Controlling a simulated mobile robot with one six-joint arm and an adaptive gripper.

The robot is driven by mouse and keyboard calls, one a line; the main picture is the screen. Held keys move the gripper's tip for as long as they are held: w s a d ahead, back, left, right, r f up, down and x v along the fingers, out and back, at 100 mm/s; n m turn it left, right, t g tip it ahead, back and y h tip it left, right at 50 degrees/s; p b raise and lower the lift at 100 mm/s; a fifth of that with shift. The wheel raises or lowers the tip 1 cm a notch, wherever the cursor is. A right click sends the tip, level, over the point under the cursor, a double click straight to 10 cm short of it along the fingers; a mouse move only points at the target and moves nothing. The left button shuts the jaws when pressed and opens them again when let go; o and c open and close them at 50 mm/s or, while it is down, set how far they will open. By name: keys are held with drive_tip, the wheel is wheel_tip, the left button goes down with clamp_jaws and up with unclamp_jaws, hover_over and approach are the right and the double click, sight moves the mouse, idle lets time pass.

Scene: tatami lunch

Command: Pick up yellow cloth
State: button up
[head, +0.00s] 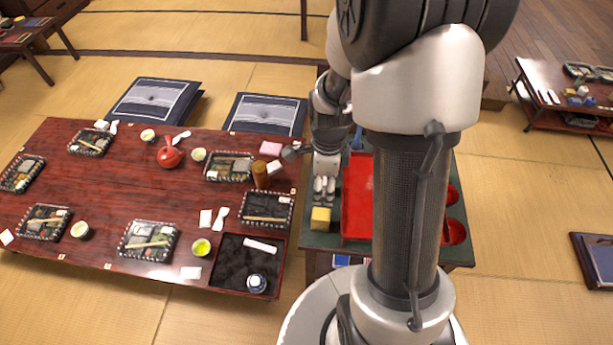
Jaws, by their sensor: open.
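The yellow cloth (320,218) is a small, folded, block-like piece on the left front part of the dark green side table (325,241). My gripper (324,197) points down just above and behind it in the head view. My gripper is open, with nothing visible between its fingers. A small gap seems to separate the fingertips from the cloth, but I cannot tell the exact height.
A red tray (357,200) lies right of the cloth, partly hidden by my arm. Red bowls (454,232) sit at the table's right edge. Left is a low red-brown table (110,195) with bento boxes, cups, a red teapot (169,153) and a black tray (233,277).

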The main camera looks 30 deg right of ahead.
sight(321, 214)
wheel_tip(321, 214, down, 18)
drive_tip(key=b, duration=0.6)
drive_tip(key=shift+a+r+b, duration=0.1)
drive_tip(key=shift+b, duration=0.25)
drive_tip(key=shift+c, duration=0.5)
drive_tip(key=c, duration=1)
drive_tip(key=shift+c, duration=0.2)
drive_tip(key=shift+r, duration=0.15)
wheel_tip(321, 214, up, 20)
drive_tip(key=p, duration=0.7)
